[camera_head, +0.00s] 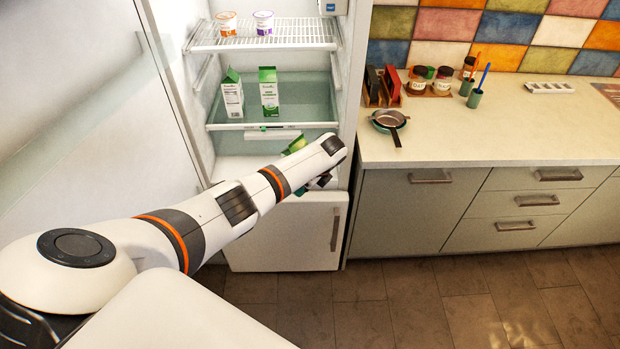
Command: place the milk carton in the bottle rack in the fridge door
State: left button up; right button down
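A white-and-green milk carton (232,95) stands on the glass shelf of the open fridge. A second, mostly green carton (269,92) stands to its right. A tilted green-and-white thing (295,144), perhaps another carton, shows just above my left wrist, mostly hidden by it. My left arm reaches in from the left across the fridge's lower front. Its gripper (321,182) is a dark shape mostly hidden behind the wrist, so its fingers and any hold on the green thing cannot be made out. No bottle rack can be clearly made out. My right gripper is out of view.
Two small tubs, one orange-marked (227,23) and one purple-marked (263,22), stand on the upper wire shelf (297,35). A large white panel (75,90) fills the left. The counter (480,140) at right holds a pan (389,119), jars and cups.

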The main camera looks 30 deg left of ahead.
pick_arm(q)
jog(key=s+d+n+g+h, duration=0.4)
jog(key=d+n, duration=0.5)
jog(key=n, duration=1)
jog(key=shift+d+f+n+g+h, duration=0.15)
jog(key=shift+f+n+g+h, duration=0.25)
jog(key=shift+f, duration=0.05)
